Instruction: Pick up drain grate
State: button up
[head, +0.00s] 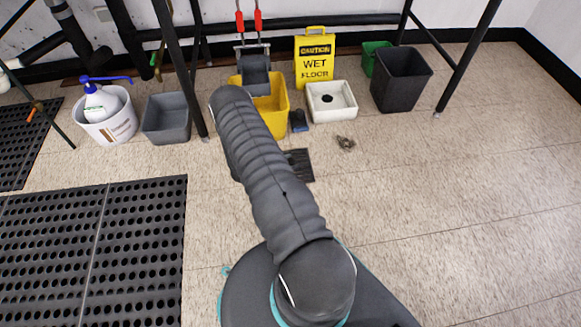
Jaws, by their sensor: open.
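A dark, flat, slotted piece that looks like the drain grate (299,165) lies on the tiled floor in the head view, just right of my arm. My grey sleeved arm crosses in front of it and hides its left part. A dark patch also shows at the arm's left edge, and I cannot tell if it is the same piece or a shadow. My gripper is not in view; the arm blocks sight of it. A white square floor sink (341,108) with a dark round drain hole stands behind the grate to the right.
A yellow mop bucket (275,110), a dark blue item (298,121) and a small clump (346,143) are near the grate. A yellow wet-floor sign (314,60), dark bin (400,80), grey tub (166,118) and white bucket (108,123) stand behind. Black mats (90,250) lie left. Right floor is clear.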

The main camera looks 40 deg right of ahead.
grip_shut()
jog(key=shift+r, duration=0.1)
